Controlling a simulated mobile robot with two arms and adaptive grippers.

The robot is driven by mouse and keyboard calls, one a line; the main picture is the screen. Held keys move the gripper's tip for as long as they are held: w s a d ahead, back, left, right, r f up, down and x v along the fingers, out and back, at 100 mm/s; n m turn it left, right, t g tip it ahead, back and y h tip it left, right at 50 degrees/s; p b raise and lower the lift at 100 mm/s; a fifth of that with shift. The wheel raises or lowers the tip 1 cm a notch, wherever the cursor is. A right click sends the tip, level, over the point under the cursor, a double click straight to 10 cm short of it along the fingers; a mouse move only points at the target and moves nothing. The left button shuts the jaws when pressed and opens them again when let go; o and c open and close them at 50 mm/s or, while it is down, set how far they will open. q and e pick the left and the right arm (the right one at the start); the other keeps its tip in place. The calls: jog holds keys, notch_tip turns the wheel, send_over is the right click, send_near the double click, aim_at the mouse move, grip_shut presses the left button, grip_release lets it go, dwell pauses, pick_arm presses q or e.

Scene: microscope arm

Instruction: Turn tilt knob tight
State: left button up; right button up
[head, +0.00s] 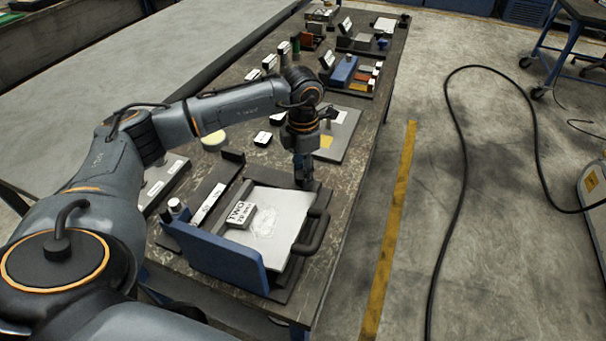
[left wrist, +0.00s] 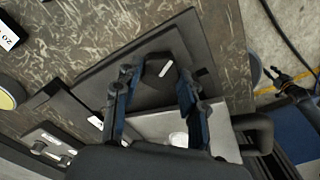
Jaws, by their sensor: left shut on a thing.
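The tilt knob (left wrist: 157,70) is a dark knob with a short white mark, seen in the left wrist view on a dark plate (left wrist: 203,50). My left gripper (left wrist: 153,84) has one blue-and-black finger on each side of the knob and is shut on it. In the head view my left gripper (head: 303,174) points down at the far edge of a fixture with a pale plate (head: 283,207); there the gripper hides the knob.
The fixture has a blue front panel (head: 215,252) and a dark handle (head: 312,232) at its right. A small block labelled TWO (head: 240,214) lies on the pale plate. Other stations fill the bench farther back. Open floor with a yellow line (head: 392,215) lies to the right.

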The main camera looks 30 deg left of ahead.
pick_arm(q)
jog(key=m+b, duration=0.1)
jog(key=m, duration=0.1)
jog(key=shift+f+m, duration=0.1)
jog(key=shift+m, duration=0.2)
jog(key=shift+m+b, duration=0.75)
jog(key=shift+m, duration=0.75)
jog(key=o, duration=1.1)
jog(key=shift+o, duration=0.2)
notch_tip(320, 180, up, 12)
